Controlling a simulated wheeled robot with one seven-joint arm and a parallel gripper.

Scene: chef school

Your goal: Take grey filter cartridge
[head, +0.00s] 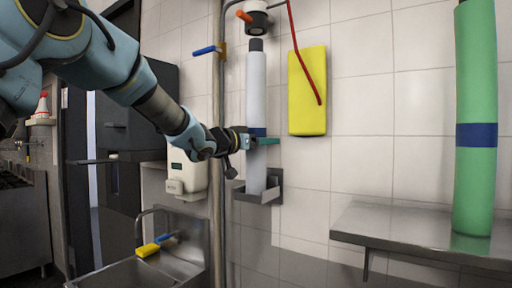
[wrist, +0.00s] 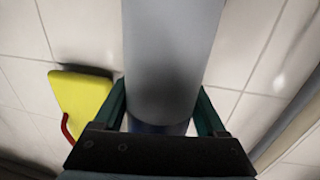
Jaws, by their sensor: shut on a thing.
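The grey filter cartridge (head: 256,105) is a tall pale cylinder with a blue band, standing upright against the tiled wall in the head view. Its lower end is at a small metal wall bracket (head: 272,192), and its dark top neck is just below a dark round fitting (head: 257,16). My gripper (head: 266,141) is shut on the cartridge at the blue band. In the wrist view the cartridge (wrist: 170,60) fills the middle, between the two green fingers of my gripper (wrist: 160,115). I cannot tell whether the cartridge's bottom touches the bracket.
A green cylinder (head: 475,90) with a blue band stands on a metal shelf (head: 385,225) at right. A yellow panel (head: 307,92) with a red lever (head: 305,60) is close right of the cartridge. A vertical pipe (head: 217,200) and white dispenser (head: 187,172) are left, above a sink (head: 125,275).

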